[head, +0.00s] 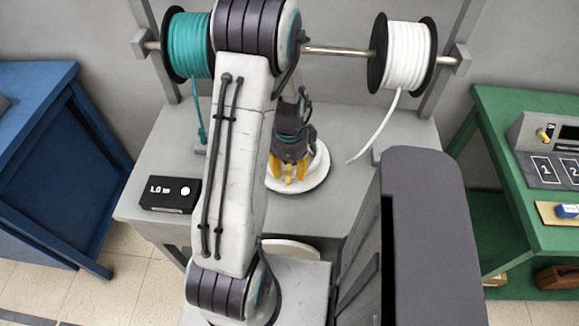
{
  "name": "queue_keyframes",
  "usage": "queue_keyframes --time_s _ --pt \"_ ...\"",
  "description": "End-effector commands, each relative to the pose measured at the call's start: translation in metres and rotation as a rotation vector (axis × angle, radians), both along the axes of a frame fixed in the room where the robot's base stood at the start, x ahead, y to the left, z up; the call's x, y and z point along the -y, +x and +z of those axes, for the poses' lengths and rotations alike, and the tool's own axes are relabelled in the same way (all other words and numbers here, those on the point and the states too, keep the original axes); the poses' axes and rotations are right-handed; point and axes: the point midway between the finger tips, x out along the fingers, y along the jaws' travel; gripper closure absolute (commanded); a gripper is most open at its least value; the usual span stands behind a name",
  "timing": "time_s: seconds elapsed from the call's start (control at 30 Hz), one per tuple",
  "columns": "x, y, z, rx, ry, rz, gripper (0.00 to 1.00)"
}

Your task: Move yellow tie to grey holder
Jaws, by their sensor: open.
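My gripper (287,172), with yellow fingers, is open and points down over a round white disc (318,181) on the grey table. My arm and gripper hide part of the disc, and I cannot tell whether the fingers touch it. I cannot make out a yellow tie for certain. A small yellow piece (543,135) shows on a grey device on the right, far from my gripper. I cannot tell which thing is the grey holder; the grey device (525,133) with panels marked 1 and 2 stands on the green bench.
A teal spool (190,45) and a white spool (408,55) hang on a metal rod above the grey table (345,195). A black box (168,196) sits front left. A blue bench (50,150) stands left, a green bench (490,115) right, holding a blue item (567,211).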

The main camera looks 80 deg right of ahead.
Motion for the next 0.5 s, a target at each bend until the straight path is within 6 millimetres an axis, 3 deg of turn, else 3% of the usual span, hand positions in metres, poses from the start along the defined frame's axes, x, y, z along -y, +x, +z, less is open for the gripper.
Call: queue_keyframes --time_s 0.43,0.5 --pt "0.0002 -0.0002 0.0002 0.0 -0.001 0.0 0.99" --pt "0.0002 -0.0002 0.0002 0.0 -0.001 0.0 1.0"
